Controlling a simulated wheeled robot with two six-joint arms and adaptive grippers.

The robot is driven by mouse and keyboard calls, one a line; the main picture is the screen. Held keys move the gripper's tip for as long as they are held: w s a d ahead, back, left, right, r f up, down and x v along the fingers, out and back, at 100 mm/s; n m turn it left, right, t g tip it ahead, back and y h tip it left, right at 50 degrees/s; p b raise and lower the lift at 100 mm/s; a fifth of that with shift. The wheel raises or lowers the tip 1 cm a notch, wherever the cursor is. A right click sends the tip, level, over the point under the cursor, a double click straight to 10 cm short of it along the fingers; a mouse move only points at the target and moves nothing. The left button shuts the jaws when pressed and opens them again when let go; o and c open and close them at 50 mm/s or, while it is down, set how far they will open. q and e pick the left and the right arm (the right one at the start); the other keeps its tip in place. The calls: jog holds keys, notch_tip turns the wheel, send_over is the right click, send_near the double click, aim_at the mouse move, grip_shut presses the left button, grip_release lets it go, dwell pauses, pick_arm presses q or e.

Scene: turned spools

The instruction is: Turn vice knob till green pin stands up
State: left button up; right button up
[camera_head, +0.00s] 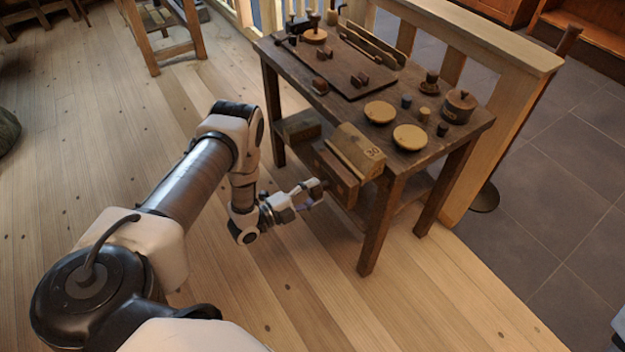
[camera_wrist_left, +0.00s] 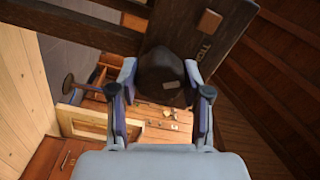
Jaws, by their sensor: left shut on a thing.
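The vice (camera_head: 335,175) is a brown wooden block on the front side of the workbench, with a lighter block marked 30 (camera_head: 357,150) above it. My left gripper (camera_head: 308,192) is at its front face, around the knob. In the left wrist view the dark, rounded knob (camera_wrist_left: 163,78) sits between the two fingers (camera_wrist_left: 163,92), which are shut on it. The dark wooden vice face (camera_wrist_left: 212,42) shows behind it, with partly cut-off lettering and a small square wooden peg. I cannot make out a green pin in either view. My right gripper is not in view.

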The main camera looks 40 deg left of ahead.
pick_arm(q)
jog(key=m+p, duration=0.2)
jog(key=m, duration=0.1)
jog(key=m+p, duration=0.1)
jog(key=shift+s+m, duration=0.25)
jog(key=shift+m, duration=0.05)
jog(key=m+p, duration=0.2)
jog(key=m, duration=0.1)
jog(key=shift+m, duration=0.3)
jog(key=m+p, duration=0.2)
jog(key=m, duration=0.1)
jog(key=shift+f+m, duration=0.1)
jog(key=shift+m, duration=0.2)
jog(key=shift+f+m+p, duration=0.15)
jog(key=shift+m+p, duration=0.85)
jog(key=shift+m, duration=0.5)
jog(key=o, duration=1)
jog(key=shift+c, duration=0.2)
jog(key=shift+o, duration=1)
jog(key=shift+a, duration=0.1)
